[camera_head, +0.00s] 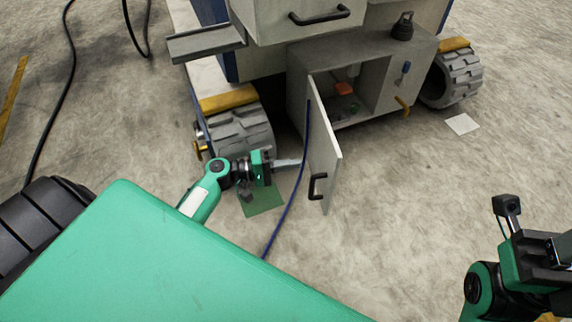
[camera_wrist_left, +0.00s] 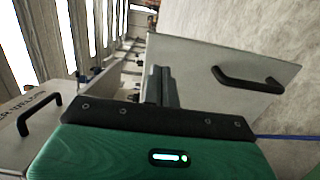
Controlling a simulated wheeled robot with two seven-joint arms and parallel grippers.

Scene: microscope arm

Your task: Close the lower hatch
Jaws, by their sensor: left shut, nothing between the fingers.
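The lower hatch is a grey door panel (camera_head: 322,150) with a black handle (camera_head: 317,186). It stands open, swung out from the cabinet (camera_head: 300,90), and the compartment (camera_head: 372,85) behind it is exposed. My left gripper (camera_head: 290,163) is shut and empty, at the left side of the door with its tips close to the panel. I cannot tell whether they touch it. In the left wrist view, the shut fingers (camera_wrist_left: 158,86) point toward the panel (camera_wrist_left: 205,70), with its handle (camera_wrist_left: 248,80) to the right. My right gripper (camera_head: 510,225) is at the lower right, partly cut off.
A blue cable (camera_head: 288,205) hangs past the door to the floor. A treaded wheel (camera_head: 240,132) is left of the door and another wheel (camera_head: 448,80) is at the right. A drawer with a handle (camera_head: 320,18) is above. The floor (camera_head: 400,200) right of the door is clear.

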